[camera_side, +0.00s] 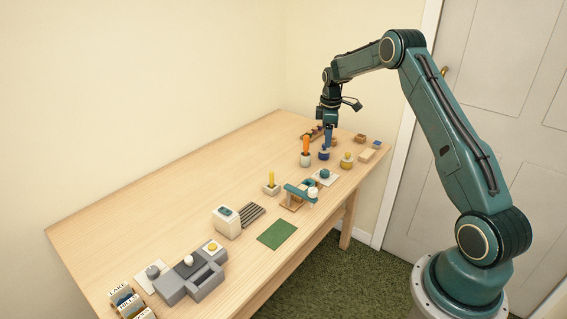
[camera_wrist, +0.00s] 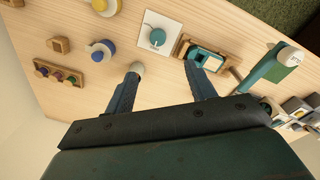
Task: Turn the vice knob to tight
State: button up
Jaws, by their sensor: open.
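The vice (camera_side: 299,191) appears to be the teal clamp on a wooden base near the table's right edge, with a white knob (camera_side: 313,192) at its right end. In the wrist view, a white round knob with small dark lettering (camera_wrist: 291,56), likely the same one, sits on a teal part (camera_wrist: 263,72) at the right. The lettering is too small to read. My gripper (camera_side: 327,143) points down over the far part of the table, beyond the vice and apart from it. In the wrist view, my gripper (camera_wrist: 164,73) has its fingers spread, with nothing held between them.
A teal dial on a white plate (camera_wrist: 157,36) lies close by the vice. An orange cylinder in a white holder (camera_side: 305,147) and a blue round piece (camera_side: 324,154) stand near my gripper. A green mat (camera_side: 277,235) lies nearer the camera. The table's left side (camera_side: 170,190) is clear.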

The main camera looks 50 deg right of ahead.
aim_at(325, 171)
jog(key=shift+d+f, duration=0.35)
jog(key=shift+f, duration=0.2)
jog(key=f, duration=1.3)
jog(key=shift+w+d+f, duration=0.25)
jog(key=shift+d+f, duration=0.1)
jog(key=c, duration=1)
